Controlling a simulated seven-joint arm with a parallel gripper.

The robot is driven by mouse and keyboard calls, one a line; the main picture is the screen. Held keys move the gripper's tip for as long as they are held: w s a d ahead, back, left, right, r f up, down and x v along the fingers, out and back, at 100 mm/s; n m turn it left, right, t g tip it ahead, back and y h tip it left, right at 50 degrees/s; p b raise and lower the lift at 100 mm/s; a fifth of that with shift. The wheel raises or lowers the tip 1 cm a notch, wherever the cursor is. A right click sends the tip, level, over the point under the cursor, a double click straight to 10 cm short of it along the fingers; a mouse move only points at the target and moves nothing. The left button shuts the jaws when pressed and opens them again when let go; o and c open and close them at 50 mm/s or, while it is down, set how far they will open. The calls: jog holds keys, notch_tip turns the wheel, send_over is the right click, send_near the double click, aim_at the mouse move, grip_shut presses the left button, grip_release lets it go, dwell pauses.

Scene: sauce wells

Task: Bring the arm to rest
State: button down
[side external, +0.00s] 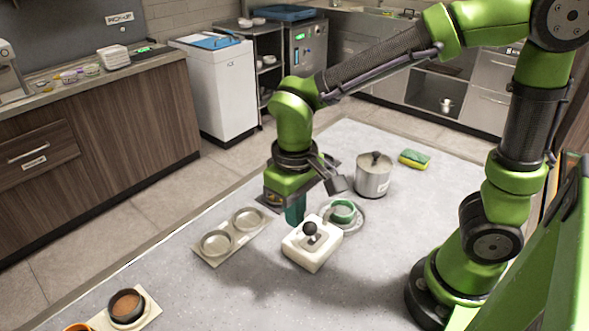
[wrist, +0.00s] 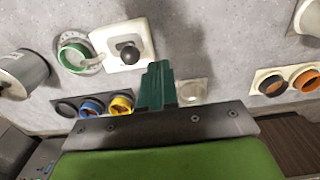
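My gripper (side external: 294,214) hangs above the grey table, with its teal fingers pointing down. In the wrist view the fingers (wrist: 158,85) are together, with nothing seen between them. It is just behind and left of a white box with a black ball knob (side external: 312,246) in the side view, and looks apart from it. The box also shows in the wrist view (wrist: 112,40).
A green cup (side external: 343,210) sits on a saucer, near a lidded metal pot (side external: 372,178) and a sponge (side external: 414,159). A tray with two round wells (side external: 241,240) lies left. Brown (side external: 127,306) and orange cups stand front left. Blue (wrist: 91,107) and yellow (wrist: 121,104) cups show too.

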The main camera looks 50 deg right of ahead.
jog(key=s+d+r+m+t+y, duration=0.2)
jog(key=s+d+r+m+t, duration=0.2)
jog(key=d+r+t, duration=0.3)
jog(key=d+r, duration=0.2)
jog(key=d, duration=0.1)
jog(key=shift+s+r, duration=0.2)
jog(key=c, duration=1.8)
grip_release()
